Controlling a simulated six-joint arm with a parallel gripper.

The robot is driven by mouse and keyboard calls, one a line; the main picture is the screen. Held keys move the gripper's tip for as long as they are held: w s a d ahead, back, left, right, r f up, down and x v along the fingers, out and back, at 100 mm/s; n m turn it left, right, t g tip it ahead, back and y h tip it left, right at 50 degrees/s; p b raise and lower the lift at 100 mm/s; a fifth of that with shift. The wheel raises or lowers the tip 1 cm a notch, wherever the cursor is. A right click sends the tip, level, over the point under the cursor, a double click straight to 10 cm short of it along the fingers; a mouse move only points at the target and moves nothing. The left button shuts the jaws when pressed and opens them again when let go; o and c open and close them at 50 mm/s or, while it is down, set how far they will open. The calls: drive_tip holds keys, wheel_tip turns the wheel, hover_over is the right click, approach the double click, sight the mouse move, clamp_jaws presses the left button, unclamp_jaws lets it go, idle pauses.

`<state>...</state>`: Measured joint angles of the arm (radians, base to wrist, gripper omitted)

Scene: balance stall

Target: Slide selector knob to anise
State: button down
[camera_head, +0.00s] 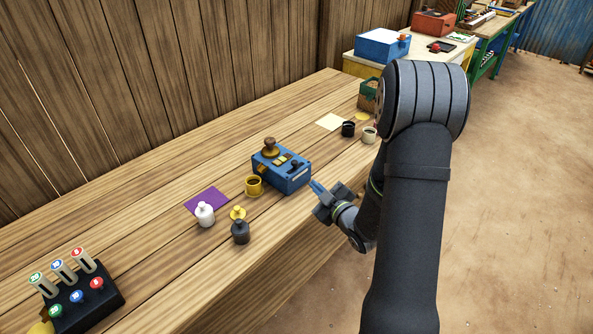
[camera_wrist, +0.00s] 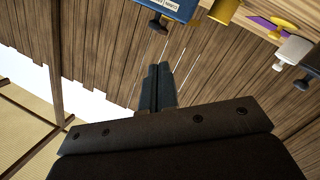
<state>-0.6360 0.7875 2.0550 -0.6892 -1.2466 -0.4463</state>
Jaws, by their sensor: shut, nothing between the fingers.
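The blue box (camera_head: 293,184) stands near the front edge of the table. It has a round brown knob (camera_head: 270,147) on top at the back, yellow marks, and a small dark knob (camera_head: 296,163) at its right. In the wrist view part of the blue box (camera_wrist: 181,7) shows at the top edge, with a pale label and a dark knob (camera_wrist: 158,25). The label is too small to read surely, so I cannot tell which position is anise. My gripper (camera_head: 313,184) is shut and empty, just right of the box and apart from it; its fingers (camera_wrist: 158,75) also show in the wrist view.
A black pot (camera_head: 348,128) and a pale cup (camera_head: 369,135) stand to the right.

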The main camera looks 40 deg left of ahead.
drive_tip(key=s+n, duration=0.2)
drive_tip(key=n, duration=0.7)
approach(294, 165)
drive_tip(key=s+a, duration=0.3)
drive_tip(key=a, duration=0.2)
drive_tip(key=shift+t+h, duration=0.3)
drive_tip(key=w, duration=0.1)
drive_tip(key=w+a, duration=0.1)
drive_tip(key=w, duration=0.2)
drive_tip(key=shift+a, duration=0.4)
